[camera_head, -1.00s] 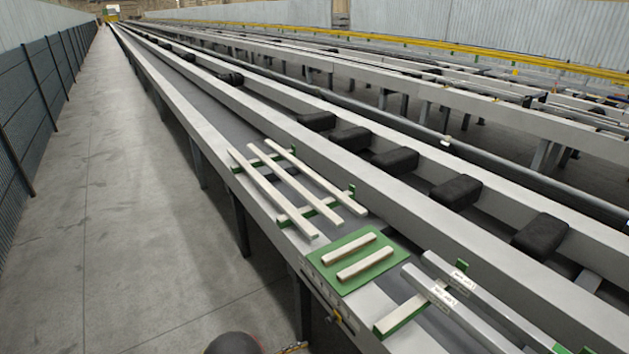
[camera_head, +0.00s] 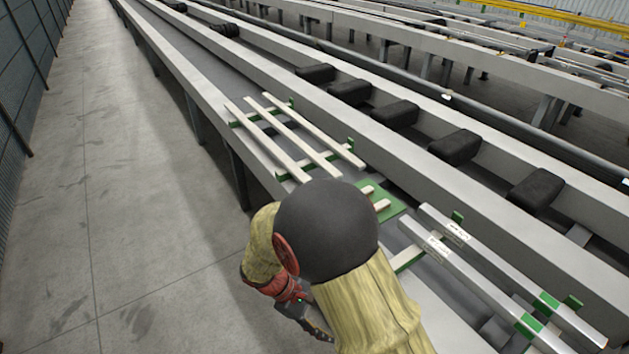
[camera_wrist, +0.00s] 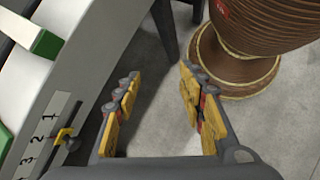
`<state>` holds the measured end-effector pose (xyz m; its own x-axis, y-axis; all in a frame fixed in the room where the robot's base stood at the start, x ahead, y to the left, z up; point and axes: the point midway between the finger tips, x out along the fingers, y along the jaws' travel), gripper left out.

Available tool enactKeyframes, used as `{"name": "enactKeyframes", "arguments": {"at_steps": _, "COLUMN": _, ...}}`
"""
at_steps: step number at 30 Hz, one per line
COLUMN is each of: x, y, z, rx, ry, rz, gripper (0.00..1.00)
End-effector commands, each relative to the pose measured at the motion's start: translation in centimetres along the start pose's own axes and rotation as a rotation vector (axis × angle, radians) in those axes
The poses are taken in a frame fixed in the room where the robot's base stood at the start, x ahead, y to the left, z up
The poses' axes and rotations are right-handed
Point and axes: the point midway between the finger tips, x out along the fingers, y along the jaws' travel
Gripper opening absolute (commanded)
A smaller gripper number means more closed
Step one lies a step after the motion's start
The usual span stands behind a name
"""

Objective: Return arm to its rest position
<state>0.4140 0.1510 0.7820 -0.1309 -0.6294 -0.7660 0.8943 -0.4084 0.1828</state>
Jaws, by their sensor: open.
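My arm, in a yellowish sleeve with a dark round joint, rises at the bottom middle of the head view. My gripper (camera_wrist: 160,82) shows in the wrist view with its two yellow-padded fingers spread apart. Nothing is between them; grey floor shows through the gap. In the head view the gripper hangs low beside the table's aisle side, partly hidden by my arm. The runout table (camera_head: 222,135) runs away to the upper left. Its pale edge (camera_wrist: 75,62) is left of the fingers in the wrist view, apart from them.
Long pale strips (camera_head: 268,140) lie on green supports. A green mat (camera_head: 391,212) with short strips is partly hidden by my arm. Two grey labelled bars (camera_head: 480,278) lie to the right. A numbered scale (camera_wrist: 42,135) with a yellow pointer (camera_wrist: 65,134) is on the table side.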

Motion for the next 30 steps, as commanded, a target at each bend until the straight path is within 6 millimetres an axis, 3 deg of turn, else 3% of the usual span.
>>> {"name": "enactKeyframes", "arguments": {"at_steps": 15, "x": -5.9, "y": 0.0, "z": 10.2, "rx": 0.388, "ry": 0.307, "rz": -0.235, "gripper": 0.40}}
{"name": "enactKeyframes", "arguments": {"at_steps": 30, "x": -9.7, "y": -0.2, "z": 19.6, "rx": 0.728, "ry": 0.590, "rz": -0.366, "gripper": 0.40}}
